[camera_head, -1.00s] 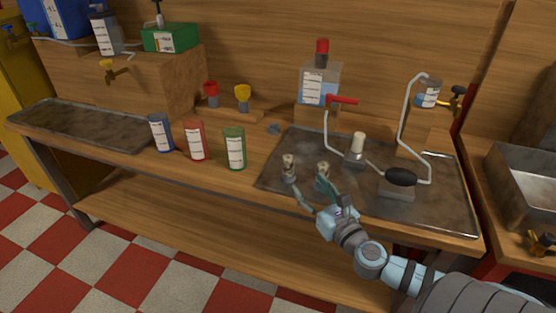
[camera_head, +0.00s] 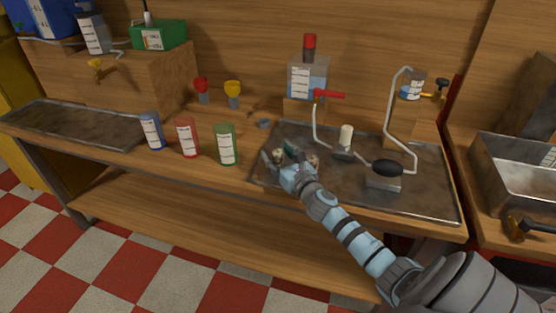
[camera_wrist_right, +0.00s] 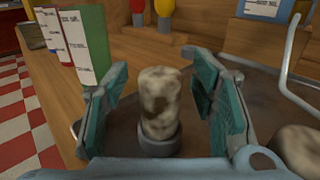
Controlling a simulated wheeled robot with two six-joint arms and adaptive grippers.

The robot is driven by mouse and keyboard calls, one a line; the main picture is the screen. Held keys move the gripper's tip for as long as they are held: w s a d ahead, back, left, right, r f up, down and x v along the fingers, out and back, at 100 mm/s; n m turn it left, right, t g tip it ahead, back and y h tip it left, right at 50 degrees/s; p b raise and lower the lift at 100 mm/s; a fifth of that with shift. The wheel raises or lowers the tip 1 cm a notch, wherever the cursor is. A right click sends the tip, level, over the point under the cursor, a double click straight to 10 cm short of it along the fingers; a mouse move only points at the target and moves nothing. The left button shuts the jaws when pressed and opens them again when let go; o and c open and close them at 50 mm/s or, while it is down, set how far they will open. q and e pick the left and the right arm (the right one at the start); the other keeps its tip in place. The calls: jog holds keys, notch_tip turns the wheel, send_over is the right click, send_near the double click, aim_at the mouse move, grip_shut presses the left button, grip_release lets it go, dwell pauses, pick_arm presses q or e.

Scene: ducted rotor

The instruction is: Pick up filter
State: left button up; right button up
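A mottled beige and brown filter (camera_head: 278,155) stands upright near the left end of the dark metal tray (camera_head: 425,190). In the right wrist view this filter (camera_wrist_right: 160,100) has a dark grey round base. My right gripper (camera_head: 279,157) is open, with one green-padded finger on each side of the filter. In the right wrist view gaps show between the filter and both pads of my right gripper (camera_wrist_right: 162,105). A second, similar mottled cylinder (camera_head: 314,160) stands just right of the gripper; it also shows at the lower right of the right wrist view (camera_wrist_right: 298,150). My left gripper is not in view.
Blue (camera_head: 151,131), red (camera_head: 187,137) and green (camera_head: 226,144) labelled cans stand left of the tray. A white-topped post (camera_head: 346,136) and a black-handled device (camera_head: 386,172) stand on the tray. A clear tank (camera_head: 307,78) stands behind.

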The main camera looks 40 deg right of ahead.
grip_shut()
jog(key=shift+r, duration=0.15)
notch_tip(320, 180, up, 18)
jog(key=p, duration=1.6)
notch_tip(320, 180, up, 10)
jog(key=p, duration=0.4)
send_over(278, 151)
jog(key=shift+s, duration=0.1)
jog(key=shift+f, duration=0.2)
